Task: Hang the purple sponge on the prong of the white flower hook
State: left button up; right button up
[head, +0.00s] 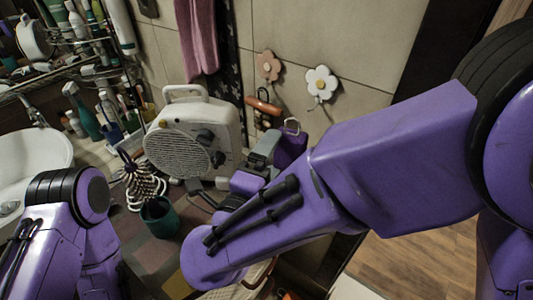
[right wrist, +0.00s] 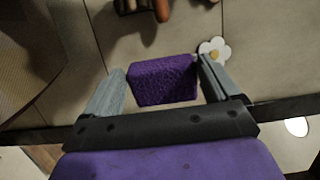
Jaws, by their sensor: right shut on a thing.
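The purple sponge (head: 291,147) is at the end of my right gripper (head: 266,146), with a pale loop on top. In the right wrist view the sponge (right wrist: 163,80) lies between the two fingers of my right gripper, which is shut on it. The white flower hook (head: 322,82) is on the tiled wall, above and to the right of the sponge, and apart from it. It also shows in the right wrist view (right wrist: 214,50), just beyond the right finger. Its prong is hard to make out. My left arm shows at lower left, but its gripper is out of view.
A pink flower hook (head: 268,66) is left of the white one, with brown-orange items (head: 263,105) below it. A white fan heater (head: 190,135) stands left of my right gripper. A dark green cup (head: 160,217) is nearer. A pink towel (head: 199,38) hangs behind.

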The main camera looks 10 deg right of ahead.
aim_at(278, 157)
jog(key=shift+f+x, duration=0.15)
jog(key=shift+x, duration=0.55)
jog(key=shift+f+x, duration=0.1)
jog(key=shift+x, duration=0.6)
jog(key=shift+w+d+b, duration=0.35)
jog(key=shift+w+d, duration=0.05)
jog(key=shift+d, duration=0.35)
jog(key=w+d, duration=0.1)
jog(key=w+d+f+b, duration=0.1)
jog(key=shift+w+d+f, duration=0.15)
jog(key=shift+w+d, duration=0.15)
jog(key=shift+w, duration=0.1)
jog(key=o, duration=0.8)
jog(key=shift+c, duration=0.2)
